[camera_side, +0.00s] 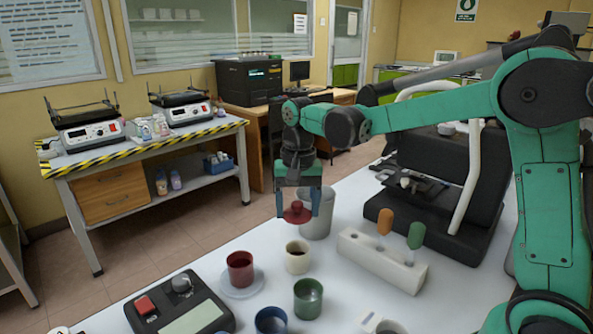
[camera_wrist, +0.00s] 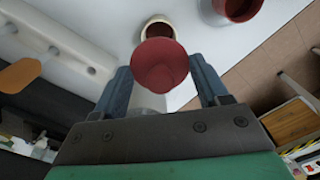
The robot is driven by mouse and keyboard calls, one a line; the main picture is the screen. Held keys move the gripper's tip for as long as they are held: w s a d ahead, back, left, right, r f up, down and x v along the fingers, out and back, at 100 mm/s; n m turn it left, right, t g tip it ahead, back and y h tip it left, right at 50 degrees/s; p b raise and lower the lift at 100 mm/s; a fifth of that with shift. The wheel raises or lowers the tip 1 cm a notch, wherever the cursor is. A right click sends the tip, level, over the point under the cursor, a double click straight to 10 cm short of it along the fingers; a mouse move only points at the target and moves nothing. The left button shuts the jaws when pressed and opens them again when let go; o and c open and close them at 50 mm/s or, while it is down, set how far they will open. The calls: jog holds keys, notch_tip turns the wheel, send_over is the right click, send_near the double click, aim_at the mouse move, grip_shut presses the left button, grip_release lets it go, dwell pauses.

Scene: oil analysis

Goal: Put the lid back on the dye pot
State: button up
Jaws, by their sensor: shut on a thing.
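My gripper (camera_side: 297,214) is shut on a red lid (camera_side: 296,211) with a small knob, held in the air above the table. In the wrist view the lid (camera_wrist: 160,65) sits between the two blue fingers of my gripper (camera_wrist: 160,72). A cream pot (camera_side: 298,262) with dark contents stands open on the table, below and a little nearer the camera than the lid. In the wrist view the lid overlaps the lower edge of the cream pot (camera_wrist: 146,30). Which vessel is the dye pot is not marked.
A red cup (camera_side: 240,270) stands on a saucer left of the cream pot. Green (camera_side: 308,300) and blue (camera_side: 271,322) cups stand in front. A grey bucket (camera_side: 318,222) is just behind the lid. A white rack (camera_side: 380,262) with orange- and green-topped items is to the right.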

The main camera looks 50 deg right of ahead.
jog(key=shift+f, duration=3.15)
jog(key=shift+f, duration=0.15)
jog(key=o, duration=1.2)
jog(key=shift+o, duration=0.2)
jog(key=shift+r, duration=3.5)
grip_shut()
